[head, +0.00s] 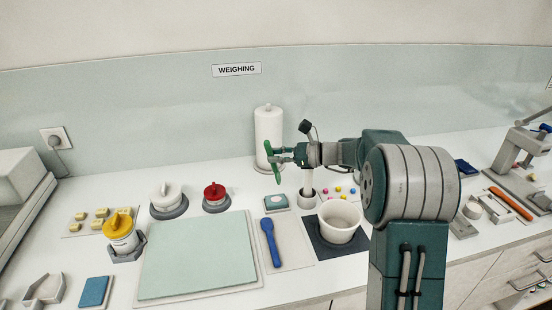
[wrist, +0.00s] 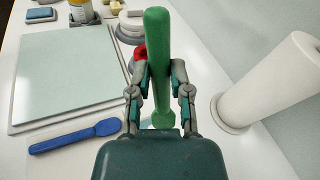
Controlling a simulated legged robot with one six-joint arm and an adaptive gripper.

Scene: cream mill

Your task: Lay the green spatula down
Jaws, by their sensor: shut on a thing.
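In the wrist view the spatula (wrist: 158,60) stands upright in the picture between the two fingers of my gripper (wrist: 160,90). Its lower end shows near the palm. A blue spatula (head: 271,243) lies on a pale rest mat (head: 293,251); it also shows in the wrist view (wrist: 75,137). Bare mat shows to the right of the blue spatula.
A pale green board (head: 197,255) lies left of the mat. A white bowl (head: 339,221) stands on a dark pad to the right. The paper roll (head: 268,135) stands behind my gripper.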

